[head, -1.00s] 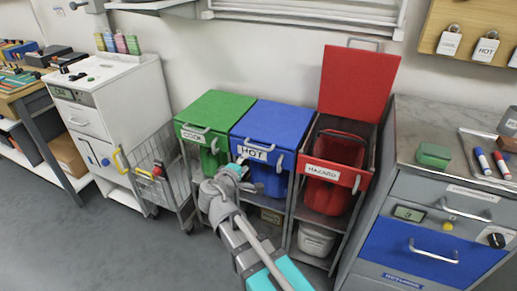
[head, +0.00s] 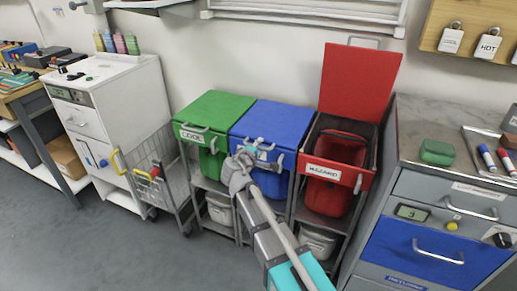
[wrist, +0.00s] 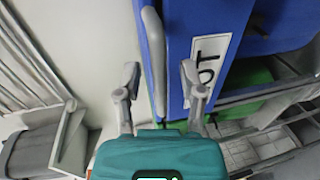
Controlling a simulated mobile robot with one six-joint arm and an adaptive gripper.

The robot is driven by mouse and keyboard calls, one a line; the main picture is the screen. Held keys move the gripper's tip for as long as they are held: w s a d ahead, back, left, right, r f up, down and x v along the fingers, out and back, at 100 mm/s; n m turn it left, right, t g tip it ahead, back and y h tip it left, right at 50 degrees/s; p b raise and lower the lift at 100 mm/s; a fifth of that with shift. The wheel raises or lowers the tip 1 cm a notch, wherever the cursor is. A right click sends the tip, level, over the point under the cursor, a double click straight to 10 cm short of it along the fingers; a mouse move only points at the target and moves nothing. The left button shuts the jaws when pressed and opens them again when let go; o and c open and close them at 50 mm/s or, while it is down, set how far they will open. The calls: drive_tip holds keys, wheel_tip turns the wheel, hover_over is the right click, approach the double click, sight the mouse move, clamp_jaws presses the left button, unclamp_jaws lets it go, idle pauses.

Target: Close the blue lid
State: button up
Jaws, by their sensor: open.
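The blue lid (head: 272,118) lies flat and down on the blue bin in the middle of the row in the head view. Its front carries a HOT label, now partly covered by my gripper (head: 252,149), and a grey handle. In the wrist view, my gripper (wrist: 159,75) is open, with one finger on each side of the lid's grey handle (wrist: 155,58) and blue edge. The HOT label (wrist: 211,62) is just right of the fingers. I cannot tell whether either finger touches the handle.
A green-lidded bin (head: 216,107) stands left of the blue one. A red bin (head: 333,173) stands right, its red lid (head: 360,80) raised. A wire cart (head: 165,175) is at left and a drawer cabinet (head: 425,215) at right. The floor in front is clear.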

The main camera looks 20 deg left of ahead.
drive_tip(key=shift+w, duration=0.15)
clamp_jaws()
drive_tip(key=shift+a, duration=0.2)
drive_tip(key=shift+d, duration=0.15)
drive_tip(key=shift+r, duration=0.15)
